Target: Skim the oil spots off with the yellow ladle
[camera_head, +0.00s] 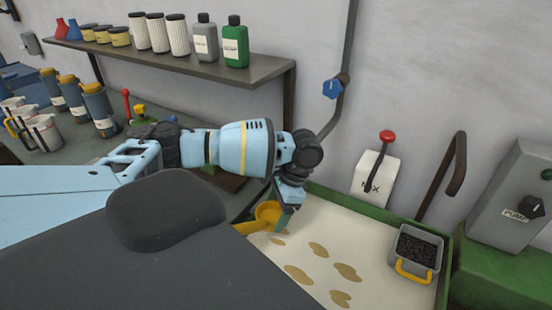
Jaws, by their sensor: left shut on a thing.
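The yellow ladle (267,213) is at the left side of the green-rimmed tank (448,262), low over the pale liquid. My left gripper (287,205) is shut on the ladle; its fingers partly hide the ladle. Whether the bowl touches the liquid I cannot tell. Several brown oil spots (318,249) lie on the pale liquid (375,240), to the right of and below the ladle. My right gripper is not in view.
A grey bin of black pieces with a yellow handle (413,270) sits at the tank's right. A red-knobbed lever (387,137) and grey pump box (512,200) stand behind. A shelf (200,68) holds bottles and filters; jugs (38,132) stand at left.

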